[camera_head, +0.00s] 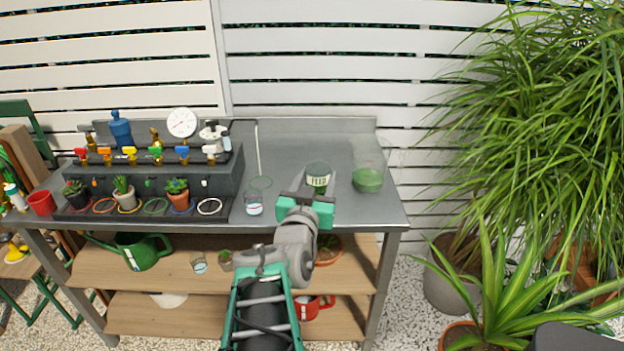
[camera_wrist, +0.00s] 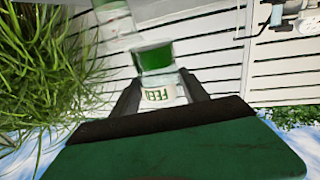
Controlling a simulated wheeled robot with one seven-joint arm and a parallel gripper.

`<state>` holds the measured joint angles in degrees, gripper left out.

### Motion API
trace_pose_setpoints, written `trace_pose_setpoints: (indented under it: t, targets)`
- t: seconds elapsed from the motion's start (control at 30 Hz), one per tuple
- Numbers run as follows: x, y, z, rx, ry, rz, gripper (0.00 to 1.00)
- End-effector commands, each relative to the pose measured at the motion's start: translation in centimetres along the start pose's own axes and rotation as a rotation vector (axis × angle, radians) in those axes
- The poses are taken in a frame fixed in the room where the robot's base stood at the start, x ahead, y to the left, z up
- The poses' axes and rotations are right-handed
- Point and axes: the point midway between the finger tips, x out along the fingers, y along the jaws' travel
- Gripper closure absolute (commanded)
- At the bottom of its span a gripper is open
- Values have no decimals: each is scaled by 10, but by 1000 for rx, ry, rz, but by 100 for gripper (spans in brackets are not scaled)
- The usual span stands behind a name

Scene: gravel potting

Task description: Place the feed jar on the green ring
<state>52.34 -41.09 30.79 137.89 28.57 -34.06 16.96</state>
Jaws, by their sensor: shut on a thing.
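The feed jar (camera_head: 318,176) has a dark green top and a pale label reading FEED. My gripper (camera_head: 308,199) is shut on it over the right part of the steel bench. In the wrist view, the jar (camera_wrist: 157,95) sits between the two dark fingers of my gripper (camera_wrist: 158,96), its label upside down. I cannot tell whether the jar touches the bench. Another green ring (camera_head: 155,206) lies in the dark tray among rings of other colours.
A clear vessel with green contents (camera_head: 367,180) stands close right of the jar. A rack with coloured taps (camera_head: 150,165) and small potted plants (camera_head: 177,193) occupy the left. The back middle of the bench is clear.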

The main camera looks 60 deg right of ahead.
Motion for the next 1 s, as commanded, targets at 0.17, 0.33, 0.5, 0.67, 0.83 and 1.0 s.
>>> trace_pose_setpoints:
  t: [0.17,0.33,0.5,0.67,0.83,1.0]
  targets:
    - [0,-2,-1,0,2,-4,100]
    - [-2,-22,-2,-5,0,-54,100]
    - [-9,-68,-2,-16,-3,-167,100]
    - [-25,-125,0,-27,-5,-309,100]
    - [-59,-197,1,-37,-5,-499,100]
    - [-117,-273,2,-40,-3,-725,100]
